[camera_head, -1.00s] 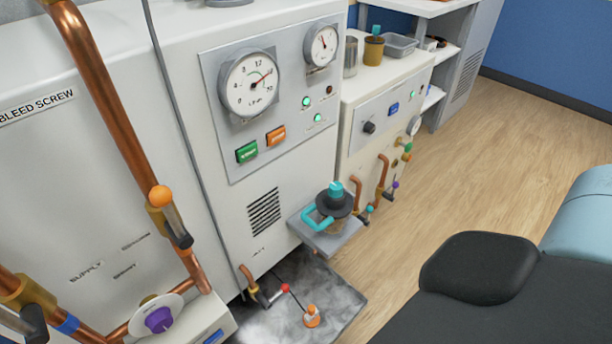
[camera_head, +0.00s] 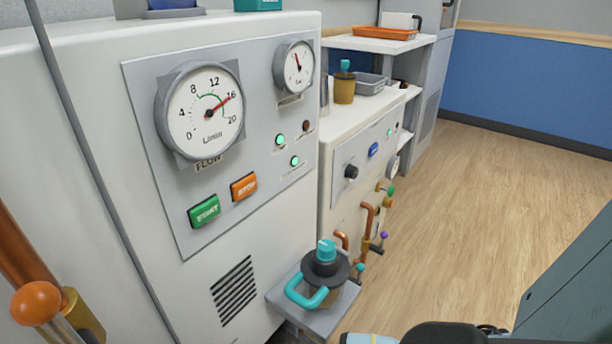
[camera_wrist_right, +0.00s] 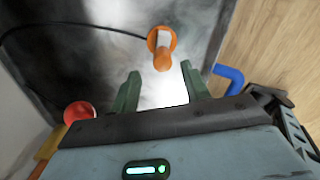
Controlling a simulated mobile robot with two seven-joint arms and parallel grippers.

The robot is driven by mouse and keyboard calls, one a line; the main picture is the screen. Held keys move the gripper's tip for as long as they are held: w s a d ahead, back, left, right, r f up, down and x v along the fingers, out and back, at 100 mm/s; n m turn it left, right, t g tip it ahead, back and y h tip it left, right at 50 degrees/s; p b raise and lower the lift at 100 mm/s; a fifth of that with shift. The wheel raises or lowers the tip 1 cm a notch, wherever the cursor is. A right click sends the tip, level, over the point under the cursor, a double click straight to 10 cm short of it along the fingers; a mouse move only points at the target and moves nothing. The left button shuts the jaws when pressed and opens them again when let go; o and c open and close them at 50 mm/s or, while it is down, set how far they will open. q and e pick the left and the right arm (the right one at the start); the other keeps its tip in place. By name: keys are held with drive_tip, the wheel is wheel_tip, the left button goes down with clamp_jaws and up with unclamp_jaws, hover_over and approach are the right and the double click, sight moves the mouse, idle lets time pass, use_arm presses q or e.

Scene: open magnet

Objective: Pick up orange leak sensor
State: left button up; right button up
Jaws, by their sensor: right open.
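The orange leak sensor (camera_wrist_right: 162,48) stands on a grey, mottled tray (camera_wrist_right: 95,60) in the right wrist view. It has an orange disc base with a rounded orange end, and a pale part shows between. A black cable runs from it to the left. My right gripper (camera_wrist_right: 161,88) is open, its two green fingers spread either side of the sensor's line. The sensor lies just ahead of the fingertips, not between them. The sensor is out of the head view. My left gripper is in neither current view.
A red round knob (camera_wrist_right: 79,112) is left of the fingers, and a blue bent handle (camera_wrist_right: 231,77) is close to the right. In the head view, a shelf (camera_head: 325,316) holding a turquoise-handled pot (camera_head: 323,268) juts from the white cabinet (camera_head: 160,270). Wood floor (camera_head: 480,200) is open at right.

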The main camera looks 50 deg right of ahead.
drive_tip(key=shift+w, duration=0.15)
drive_tip(key=shift+f+b, duration=0.7)
drive_tip(key=shift+f, duration=0.5)
drive_tip(key=shift+d+f, duration=0.1)
drive_tip(key=shift+f, duration=0.15)
drive_tip(key=f+b, duration=0.2)
drive_tip(key=f, duration=0.2)
drive_tip(key=shift+s+d+f+b, duration=0.1)
drive_tip(key=shift+s+d+b, duration=0.15)
drive_tip(key=shift+s+b, duration=0.15)
drive_tip(key=shift+w+f, duration=0.1)
drive_tip(key=shift+f, duration=0.3)
drive_tip(key=shift+r, duration=0.1)
drive_tip(key=shift+c, duration=1.3)
clamp_jaws()
